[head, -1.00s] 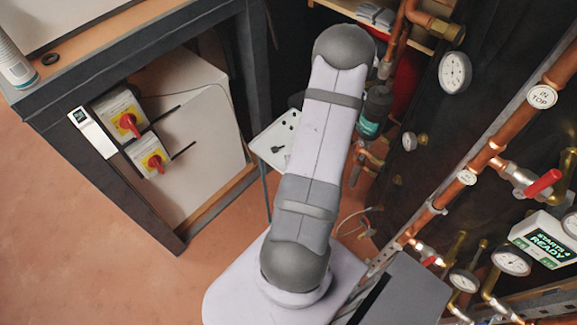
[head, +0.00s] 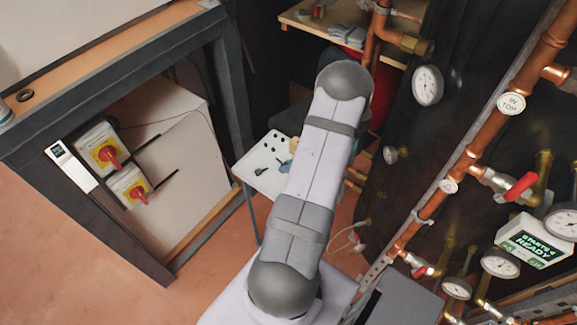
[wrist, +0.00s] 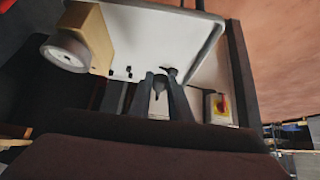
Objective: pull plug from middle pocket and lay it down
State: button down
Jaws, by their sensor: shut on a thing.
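A white tray (head: 250,181) with dark round holes stands behind my arm in the head view, and its plate (wrist: 140,30) fills the upper part of the wrist view. A small black piece (head: 260,171) lies on the tray's front part. In the wrist view my gripper (wrist: 160,80) is low over the tray's near edge, its two dark fingers around a small dark plug (wrist: 159,84). The plug is mostly hidden between them, and I cannot tell whether it still touches a pocket. My gripper is hidden behind my arm in the head view.
A wooden block with a round white part (wrist: 65,53) is at the tray's left in the wrist view. Red-yellow switches (head: 102,150) are on the cabinet at left. Copper pipes and gauges (head: 428,85) crowd the right side.

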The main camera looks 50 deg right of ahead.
aim_at(280, 161)
jog(key=shift+f, duration=0.1)
notch_tip(280, 161, down, 7)
jog(key=b, duration=0.7)
jog(key=shift+b, duration=0.4)
jog(key=c, duration=1.5)
grip_release()
jog(key=shift+c, duration=0.2)
notch_tip(280, 161, up, 11)
jog(key=p, duration=1.2)
